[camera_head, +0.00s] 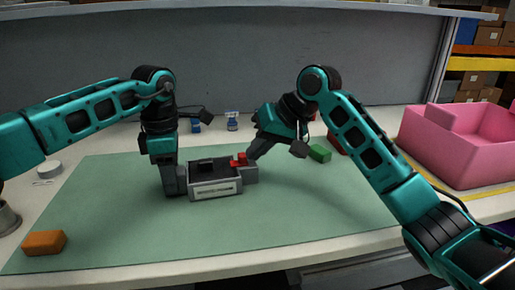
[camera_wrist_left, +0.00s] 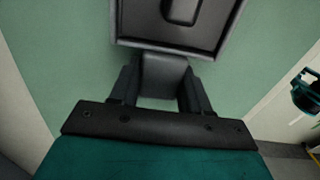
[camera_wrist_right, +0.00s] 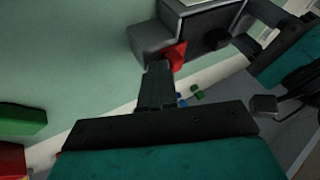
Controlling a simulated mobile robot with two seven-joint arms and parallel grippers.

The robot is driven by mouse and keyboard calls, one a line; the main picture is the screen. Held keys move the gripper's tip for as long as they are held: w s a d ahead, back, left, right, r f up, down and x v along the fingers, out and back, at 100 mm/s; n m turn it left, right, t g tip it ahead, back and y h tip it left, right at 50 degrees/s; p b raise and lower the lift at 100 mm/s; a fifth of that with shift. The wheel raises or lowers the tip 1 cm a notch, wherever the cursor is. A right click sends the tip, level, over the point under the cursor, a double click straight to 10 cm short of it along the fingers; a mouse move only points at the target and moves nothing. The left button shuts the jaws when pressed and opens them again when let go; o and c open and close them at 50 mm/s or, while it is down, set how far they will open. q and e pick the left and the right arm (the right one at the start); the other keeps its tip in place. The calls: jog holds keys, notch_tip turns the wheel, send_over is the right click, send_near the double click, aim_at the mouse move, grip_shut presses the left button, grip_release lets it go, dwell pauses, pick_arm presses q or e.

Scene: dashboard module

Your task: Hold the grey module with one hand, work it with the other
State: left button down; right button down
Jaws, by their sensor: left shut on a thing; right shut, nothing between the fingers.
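The grey module (camera_head: 215,187) stands on the green mat, with a dark top and a pale front label. A red knob or button (camera_head: 241,159) sits at its right end. My left gripper (camera_head: 175,185) is shut on the block at the module's left end; the left wrist view shows that grey block (camera_wrist_left: 163,75) between the fingers (camera_wrist_left: 160,90). My right gripper (camera_head: 252,158) is shut and empty, its tips close to the red part. In the right wrist view the fingertips (camera_wrist_right: 158,70) are just beside the red part (camera_wrist_right: 174,56); I cannot tell whether they touch.
The green mat (camera_head: 300,205) is mostly clear in front. An orange block (camera_head: 45,242) lies at the front left. A green block (camera_head: 319,153) lies behind right, and a pink bin (camera_head: 465,150) stands far right. Small blue items (camera_head: 232,122) stand at the back.

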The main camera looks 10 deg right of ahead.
pick_arm(q)
jog(key=shift+d, duration=0.1)
pick_arm(e)
jog(key=d, duration=0.2)
jog(key=d+r, duration=0.1)
jog(key=d, duration=0.1)
jog(key=shift+d, duration=0.25)
jog(key=v, duration=0.8)
jog(key=shift+s+r, duration=0.2)
jog(key=shift+r, duration=0.1)
jog(key=shift+d, duration=0.15)
pick_arm(q)
jog(key=shift+c, duration=2.2)
grip_release()
